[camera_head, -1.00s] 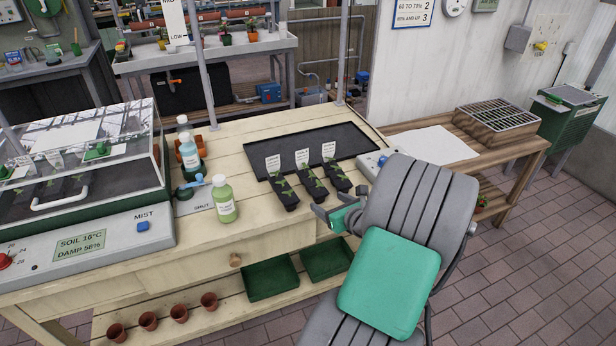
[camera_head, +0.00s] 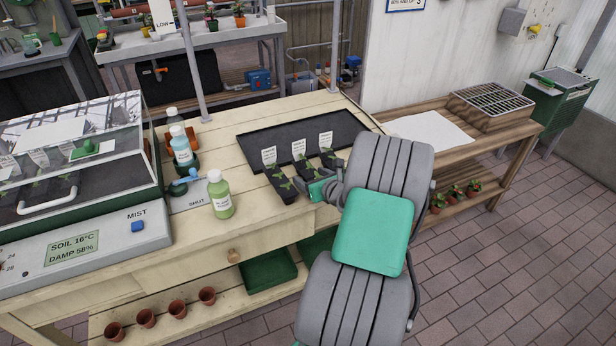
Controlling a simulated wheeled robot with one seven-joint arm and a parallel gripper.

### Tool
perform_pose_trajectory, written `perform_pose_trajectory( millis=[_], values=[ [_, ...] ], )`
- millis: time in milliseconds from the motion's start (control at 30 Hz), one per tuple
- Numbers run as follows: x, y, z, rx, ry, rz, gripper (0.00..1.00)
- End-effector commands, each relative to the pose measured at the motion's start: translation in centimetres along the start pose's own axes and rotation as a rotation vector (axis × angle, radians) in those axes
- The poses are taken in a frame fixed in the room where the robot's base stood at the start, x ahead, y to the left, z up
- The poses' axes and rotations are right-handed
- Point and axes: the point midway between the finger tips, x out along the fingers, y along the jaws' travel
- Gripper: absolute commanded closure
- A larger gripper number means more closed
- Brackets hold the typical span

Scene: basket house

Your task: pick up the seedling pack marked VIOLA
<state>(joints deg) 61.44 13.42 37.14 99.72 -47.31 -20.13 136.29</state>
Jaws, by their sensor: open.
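Three dark seedling packs with small green plants and white labels stand in a row: a left pack (camera_head: 281,184), a middle pack (camera_head: 304,170) and a right pack (camera_head: 328,157). The lettering on their labels is too small to read surely, so I cannot tell which is marked VIOLA. They stand at the front edge of a shallow black tray (camera_head: 262,138) on the bench. My gripper (camera_head: 322,182) is open, close to the near ends of the middle and right packs. My arm hides part of the area there, and I cannot tell whether it touches a pack.
A green bottle (camera_head: 220,196), a blue bottle (camera_head: 182,152) and a blue-handled valve (camera_head: 187,178) stand left of the packs. A glass-lidded propagator (camera_head: 75,160) fills the bench's left end. A wooden side bench (camera_head: 470,145) is at right, with a white sheet (camera_head: 428,131).

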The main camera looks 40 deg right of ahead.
Motion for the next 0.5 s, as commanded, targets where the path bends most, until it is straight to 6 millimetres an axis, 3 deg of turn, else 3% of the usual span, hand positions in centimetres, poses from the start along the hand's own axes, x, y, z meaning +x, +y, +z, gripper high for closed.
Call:
perform_pose_trajectory(
  millis=[167, 500],
  values=[
    [-0.01, 0.06, 0.03, 0.0, 0.0, 0.001, 0.31],
    [0.0, 0.16, 0.02, -0.001, 0.0, 0.003, 0.59]
  ],
)
